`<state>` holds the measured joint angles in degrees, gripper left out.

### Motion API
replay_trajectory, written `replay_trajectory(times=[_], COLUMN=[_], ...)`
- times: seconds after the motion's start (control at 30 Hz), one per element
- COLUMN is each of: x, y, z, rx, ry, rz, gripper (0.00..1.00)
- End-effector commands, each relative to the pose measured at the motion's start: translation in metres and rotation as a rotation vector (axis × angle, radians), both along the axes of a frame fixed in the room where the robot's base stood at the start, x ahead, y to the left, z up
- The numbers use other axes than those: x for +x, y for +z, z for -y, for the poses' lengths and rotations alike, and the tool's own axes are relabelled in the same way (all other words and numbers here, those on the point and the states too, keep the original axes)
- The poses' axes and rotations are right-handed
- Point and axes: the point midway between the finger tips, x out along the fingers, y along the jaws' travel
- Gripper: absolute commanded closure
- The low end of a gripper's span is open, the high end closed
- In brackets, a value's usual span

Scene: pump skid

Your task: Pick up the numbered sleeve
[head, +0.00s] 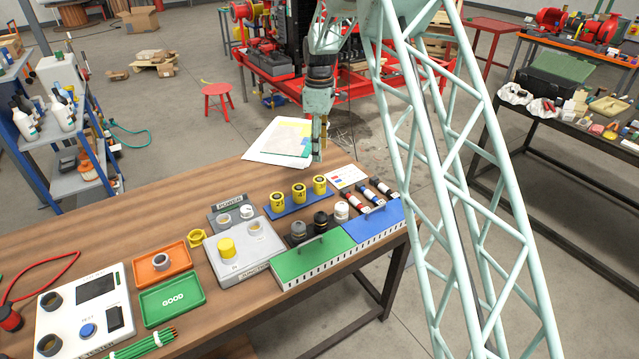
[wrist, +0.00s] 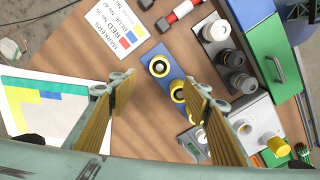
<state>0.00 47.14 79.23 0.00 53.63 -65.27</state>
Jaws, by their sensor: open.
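Three yellow sleeves stand upright in a row on a blue rack (head: 291,209), a left one (head: 277,201), a middle one (head: 299,193) and a right one (head: 320,185). Each has dark marks on its side, too small to read. In the wrist view, two sleeves show clearly, an upper one (wrist: 159,66) and one below it (wrist: 179,93); the third is partly hidden by the right finger. My gripper (head: 318,154) points down above the table's back edge, behind and above the rack. In the wrist view its fingers (wrist: 158,85) are apart, with nothing held between them.
A printed markers card (head: 348,177) lies right of the rack, near red and blue markers (head: 381,187). Dark and white knobs (head: 320,220) stand in front, beside green and blue boxes. A grey junction box (head: 238,255) is left. Papers (head: 281,141) lie at the back edge.

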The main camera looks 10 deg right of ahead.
Motion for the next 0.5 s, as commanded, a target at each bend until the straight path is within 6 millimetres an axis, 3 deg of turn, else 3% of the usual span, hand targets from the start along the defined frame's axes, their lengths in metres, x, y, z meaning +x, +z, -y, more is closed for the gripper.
replay_trajectory(times=[0.5], x=[-0.001], y=[-0.010], z=[0.000], rx=[0.000], ry=[-0.001], rz=[-0.001], gripper=[0.56])
